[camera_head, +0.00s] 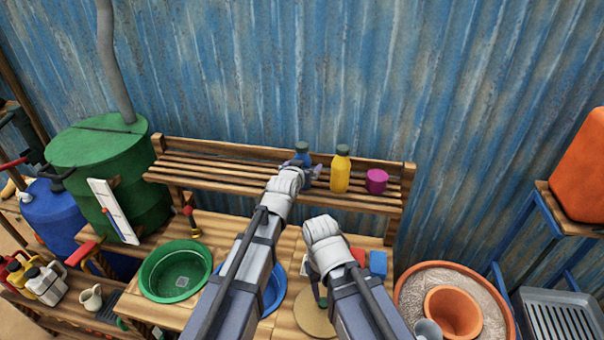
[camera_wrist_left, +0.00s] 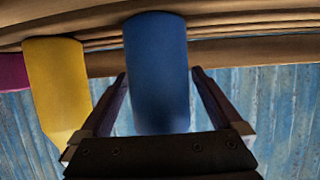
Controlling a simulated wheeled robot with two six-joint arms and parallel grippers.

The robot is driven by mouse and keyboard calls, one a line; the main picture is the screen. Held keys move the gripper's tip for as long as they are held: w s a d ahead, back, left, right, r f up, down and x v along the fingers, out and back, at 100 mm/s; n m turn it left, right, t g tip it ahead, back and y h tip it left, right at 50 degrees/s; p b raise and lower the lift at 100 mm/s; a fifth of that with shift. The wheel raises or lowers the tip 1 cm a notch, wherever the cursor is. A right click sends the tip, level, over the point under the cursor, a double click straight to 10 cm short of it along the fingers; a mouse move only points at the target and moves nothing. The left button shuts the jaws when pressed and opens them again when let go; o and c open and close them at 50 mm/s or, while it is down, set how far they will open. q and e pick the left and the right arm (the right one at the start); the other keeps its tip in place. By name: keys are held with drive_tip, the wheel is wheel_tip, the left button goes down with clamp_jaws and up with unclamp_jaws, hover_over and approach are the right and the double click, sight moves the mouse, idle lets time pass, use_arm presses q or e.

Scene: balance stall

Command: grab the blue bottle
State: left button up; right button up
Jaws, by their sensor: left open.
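The blue bottle (camera_head: 302,150) stands upright on the slatted wooden shelf (camera_head: 225,168), its lower part largely hidden by my left gripper (camera_head: 303,172). In the left wrist view the blue bottle (camera_wrist_left: 157,70) appears between the two fingers of my open left gripper (camera_wrist_left: 160,100), with a small gap visible on each side. My right gripper (camera_head: 320,292) hangs lower, over the workbench, mostly hidden by its own wrist; its jaw state does not show.
A yellow bottle (camera_head: 340,172) stands close right of the blue one, also in the left wrist view (camera_wrist_left: 57,85). A magenta cup (camera_head: 376,181) is further right. The shelf's left half is clear. Below are a green basin (camera_head: 150,278) and a blue block (camera_head: 378,263).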

use_arm(q)
drive_tip(key=shift+w+d+f, duration=0.1)
drive_tip(key=shift+w+f, duration=0.1)
drive_tip(key=shift+w, duration=0.25)
drive_tip(key=shift+s+r, duration=0.1)
drive_tip(key=shift+c, duration=0.6)
clamp_jaws()
